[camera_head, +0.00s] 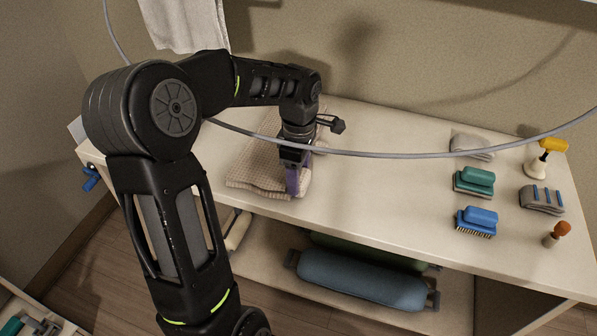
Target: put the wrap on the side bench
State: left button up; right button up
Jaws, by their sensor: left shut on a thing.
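A folded beige waffle-textured cloth, which I take to be the wrap (258,160), lies on the left part of the pale side bench (385,205). My left gripper (297,184) points down at the right end of the cloth, with its purple fingers shut on the cloth near the bench's front edge. My left arm hides part of the cloth's far side. My right gripper is not in view.
Brushes and blocks, among them a green one (474,180) and a blue one (477,218), stand at the bench's right. Blue (360,280) and green rolls lie on the shelf below. A grey cable crosses the view. The middle of the bench top is clear.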

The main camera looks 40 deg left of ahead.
pick_arm(q)
jog(key=shift+r, duration=0.1)
jog(key=o, duration=1.7)
jog(key=shift+f, duration=0.2)
notch_tip(320, 180, up, 12)
jog(key=shift+r+b, duration=0.2)
jog(key=shift+b, duration=0.25)
